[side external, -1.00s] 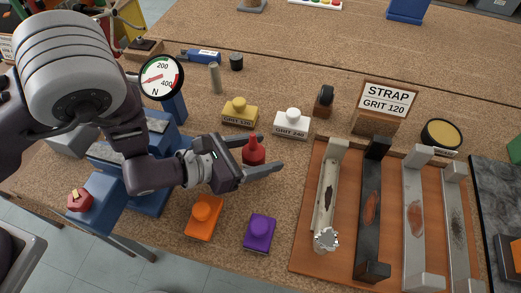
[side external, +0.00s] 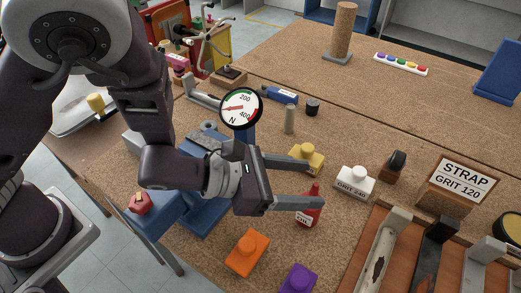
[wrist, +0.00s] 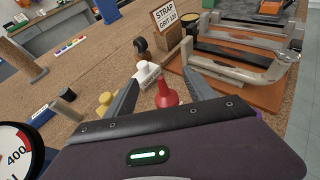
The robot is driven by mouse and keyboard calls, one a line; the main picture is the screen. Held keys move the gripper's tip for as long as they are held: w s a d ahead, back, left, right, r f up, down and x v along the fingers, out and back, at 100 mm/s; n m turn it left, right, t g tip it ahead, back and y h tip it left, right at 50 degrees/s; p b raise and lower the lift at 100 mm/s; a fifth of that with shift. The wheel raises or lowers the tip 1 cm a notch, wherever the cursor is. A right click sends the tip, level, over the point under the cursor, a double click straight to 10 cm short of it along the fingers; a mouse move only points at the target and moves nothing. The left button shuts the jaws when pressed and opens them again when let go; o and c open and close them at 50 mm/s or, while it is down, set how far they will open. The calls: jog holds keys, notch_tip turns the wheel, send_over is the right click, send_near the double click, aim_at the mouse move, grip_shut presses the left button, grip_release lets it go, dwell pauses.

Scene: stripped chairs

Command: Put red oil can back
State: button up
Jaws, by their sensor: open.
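The red oil can (side external: 306,217), with a pointed nozzle and an "OIL" label, stands upright on the brown worktop. My gripper (side external: 326,186) is open, with its fingers spread near the can. In the side view the lower finger crosses in front of the can, and the nozzle tip shows above it. In the wrist view the red can (wrist: 166,95) appears between the two fingers of my gripper (wrist: 166,74), its base partly hidden by the palm. I cannot tell whether a finger touches it.
A yellow block (side external: 307,160), white block (side external: 355,182), orange block (side external: 247,254) and purple block (side external: 299,280) stand around the can. A round gauge (side external: 241,108) rises beside my wrist. A wooden tray (side external: 360,258) with metal bars lies right. The worktop's far middle is fairly clear.

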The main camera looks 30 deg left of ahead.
jog(key=w+a+r+n+y, duration=0.25)
jog(key=a+r+n, duration=0.25)
jog(key=a+n, duration=0.45)
jog(key=w+a+r+n+y, duration=0.1)
jog(key=a+r+n+y, duration=0.5)
jog(key=n, duration=0.6)
jog(key=s+a+r+n+g, duration=0.1)
jog(key=s+a+n, duration=0.3)
jog(key=s+n, duration=0.3)
jog(key=s+a+r+n+g, duration=0.1)
jog(key=s+a+r+n, duration=0.1)
jog(key=s+a+n, duration=0.2)
jog(key=s+a+r+n+g+y, duration=0.1)
jog(key=s+a+n, duration=0.3)
jog(key=s+n, duration=0.7)
jog(key=shift+a+r+n+g, duration=0.3)
jog(key=shift+n+g, duration=0.2)
jog(key=shift+n, duration=0.25)
